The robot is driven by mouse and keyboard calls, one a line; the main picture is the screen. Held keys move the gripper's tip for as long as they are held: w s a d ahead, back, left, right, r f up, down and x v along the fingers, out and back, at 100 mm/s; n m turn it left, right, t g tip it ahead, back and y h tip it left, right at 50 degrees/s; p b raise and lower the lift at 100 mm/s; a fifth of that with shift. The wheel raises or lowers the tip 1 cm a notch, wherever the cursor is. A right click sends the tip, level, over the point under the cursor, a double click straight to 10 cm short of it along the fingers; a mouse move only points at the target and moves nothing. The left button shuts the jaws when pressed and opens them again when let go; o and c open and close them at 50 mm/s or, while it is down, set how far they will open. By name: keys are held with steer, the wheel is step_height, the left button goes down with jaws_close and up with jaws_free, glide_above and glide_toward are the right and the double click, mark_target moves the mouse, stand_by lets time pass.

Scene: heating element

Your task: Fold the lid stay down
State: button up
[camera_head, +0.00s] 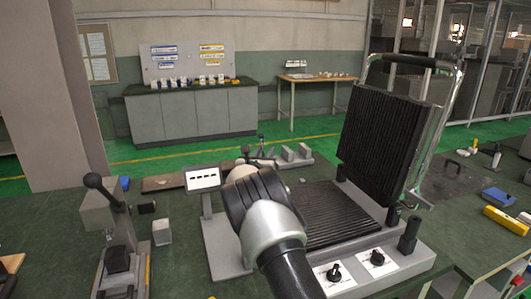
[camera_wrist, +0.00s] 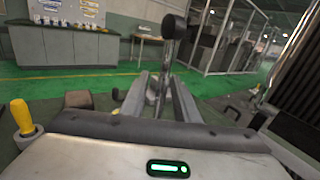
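The heating unit stands on the green bench, its ribbed black lid (camera_head: 385,130) raised and tilted back over the ribbed lower plate (camera_head: 330,212). A chrome bar with a black grip (camera_head: 410,62) runs along the lid. In the head view my arm hides my gripper and part of the unit's left side. In the wrist view my gripper (camera_wrist: 162,88) has its two grey fingers apart. A thin upright rod with a black knob (camera_wrist: 174,27) shows between or just beyond them; I cannot tell whether they touch it. I cannot identify the lid stay surely.
A lever fixture with a black knob (camera_head: 93,181) stands at the left. A white display panel (camera_head: 203,179) stands left of my arm. Grey blocks (camera_head: 296,152) lie behind. A yellow block (camera_head: 506,221) and a blue block (camera_head: 497,196) lie at the right.

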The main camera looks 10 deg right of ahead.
steer(key=shift+w+d, duration=0.1)
steer(key=shift+w, duration=0.1)
jaws_close()
stand_by(1.4)
